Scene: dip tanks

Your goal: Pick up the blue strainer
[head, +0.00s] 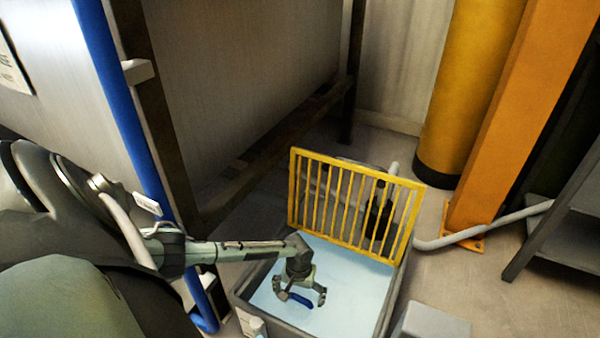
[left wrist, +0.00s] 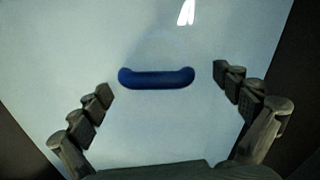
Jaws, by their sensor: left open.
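The blue strainer (left wrist: 156,78) shows in the left wrist view as a short blue bar with rounded, bent ends, over pale liquid. Its other parts cannot be made out. In the head view a bit of its blue (head: 300,300) shows between the fingers. My left gripper (head: 303,297) is open and points down over the tank, with one finger on each side of the bar. In the wrist view both fingers stand apart from the bar. Whether the bar is above or in the liquid I cannot tell. My right gripper is in neither view.
The grey tank (head: 381,316) holds pale blue liquid (head: 345,317). A yellow barred grate (head: 341,205) stands upright at its far side. A grey pipe (head: 480,231) runs along the floor to the right. An orange post (head: 521,120) and a yellow column (head: 467,85) stand behind.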

